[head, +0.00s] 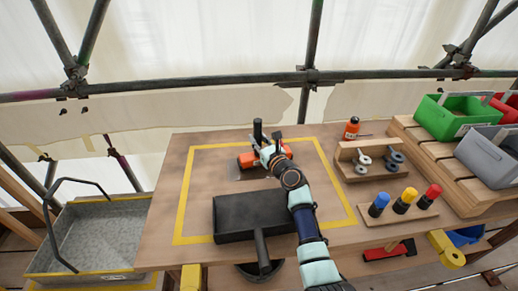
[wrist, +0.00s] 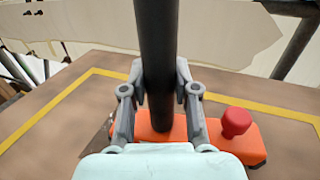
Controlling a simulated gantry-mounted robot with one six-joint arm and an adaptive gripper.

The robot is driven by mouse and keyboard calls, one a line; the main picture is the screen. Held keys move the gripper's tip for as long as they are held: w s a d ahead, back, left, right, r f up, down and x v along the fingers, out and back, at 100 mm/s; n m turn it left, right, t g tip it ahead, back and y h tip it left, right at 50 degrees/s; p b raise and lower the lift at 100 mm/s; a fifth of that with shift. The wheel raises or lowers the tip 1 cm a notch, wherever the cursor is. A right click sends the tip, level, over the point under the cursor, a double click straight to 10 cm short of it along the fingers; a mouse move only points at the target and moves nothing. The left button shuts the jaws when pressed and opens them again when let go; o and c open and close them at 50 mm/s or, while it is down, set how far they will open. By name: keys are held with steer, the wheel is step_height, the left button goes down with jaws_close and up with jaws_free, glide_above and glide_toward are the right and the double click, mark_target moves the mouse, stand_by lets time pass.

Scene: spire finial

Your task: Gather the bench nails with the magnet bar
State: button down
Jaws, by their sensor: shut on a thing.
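The magnet bar is an orange block (wrist: 245,140) with a red knob (wrist: 236,122) and an upright black handle (wrist: 158,60). In the head view its orange body (head: 247,160) shows at the back of the bench, inside the yellow outline, with the handle top (head: 257,131) above it. My gripper (wrist: 160,95) is shut on the black handle, one finger on each side. It also shows in the head view (head: 264,151), partly covering the bar. A thin greyish-brown patch (head: 245,174) lies by the bar; I cannot make out single nails. Whether the bar touches the bench is unclear.
A black tray with a handle (head: 235,222) sits in front of the bar. To the right are a rack with rings (head: 346,174), coloured pegs (head: 404,207) and an orange bottle (head: 352,128). A grey metal tray (head: 95,235) stands left of the bench.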

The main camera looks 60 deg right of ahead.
steer(key=shift+w+d+f+b, duration=0.1)
steer(key=shift+w+d+b, duration=0.5)
steer(key=shift+b, duration=0.4)
steer(key=shift+w+d+b, duration=0.4)
steer(key=shift+d+b, duration=0.35)
steer(key=shift+b, duration=0.25)
steer(key=shift+d+r+p, duration=0.1)
steer(key=shift+r+p, duration=0.4)
steer(key=shift+r, duration=0.15)
step_height(320, 180, up, 5)
steer(key=p, duration=0.5)
